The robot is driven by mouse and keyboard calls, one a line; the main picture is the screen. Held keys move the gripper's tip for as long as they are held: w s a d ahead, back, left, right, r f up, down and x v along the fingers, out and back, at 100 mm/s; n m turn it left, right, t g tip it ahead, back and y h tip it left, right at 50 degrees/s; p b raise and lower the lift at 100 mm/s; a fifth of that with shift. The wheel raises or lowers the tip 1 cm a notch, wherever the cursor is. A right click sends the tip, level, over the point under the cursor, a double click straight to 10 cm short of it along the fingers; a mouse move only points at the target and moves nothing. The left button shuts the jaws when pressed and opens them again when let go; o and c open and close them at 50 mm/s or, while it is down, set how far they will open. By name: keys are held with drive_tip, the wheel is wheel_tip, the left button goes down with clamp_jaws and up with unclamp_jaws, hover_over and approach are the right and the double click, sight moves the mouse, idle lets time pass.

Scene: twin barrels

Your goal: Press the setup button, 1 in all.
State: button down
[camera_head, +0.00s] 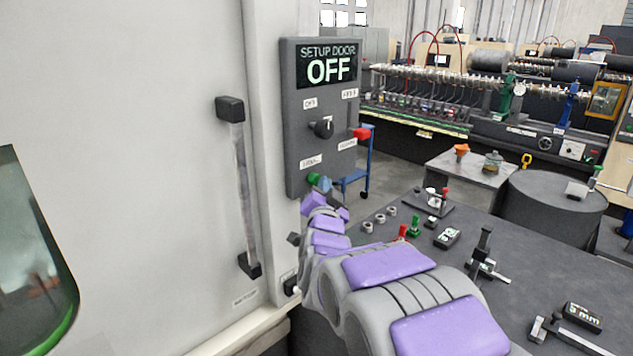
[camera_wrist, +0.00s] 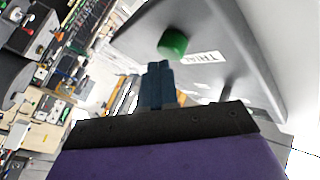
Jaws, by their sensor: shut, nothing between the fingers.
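A grey control panel (camera_head: 291,120) with a screen (camera_head: 329,64) reading "SETUP DOOR OFF" is on the white cabinet. I cannot tell which control is labelled setup. My gripper (camera_head: 325,183) is shut and empty, its blue tips close beside the green button. The tips (camera_wrist: 158,66) lie just below it in the wrist view; contact is unclear.
A white cabinet door with a long handle (camera_head: 240,185) fills the left. A dark worktable (camera_head: 540,250) with small tools, blocks and gauges is at the right, below my arm. A blue cart (camera_head: 362,165) stands behind the panel.

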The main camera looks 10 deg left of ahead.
drive_tip(key=shift+w+a+p, duration=0.3)
drive_tip(key=shift+w+a, duration=0.05)
drive_tip(key=shift+a, duration=0.15)
idle(0.6)
drive_tip(key=shift+s+d, duration=0.1)
drive_tip(key=shift+d, duration=0.05)
drive_tip(key=shift+s+d+b, duration=0.55)
drive_tip(key=shift+d+b, duration=0.05)
drive_tip(key=shift+d, duration=0.05)
idle(0.3)
drive_tip(key=s+d+b, duration=0.1)
drive_tip(key=d, duration=0.1)
drive_tip(key=s+d+b, duration=0.1)
drive_tip(key=s+d, duration=0.1)
idle(0.4)
drive_tip(key=shift+f, duration=0.1)
idle(0.4)
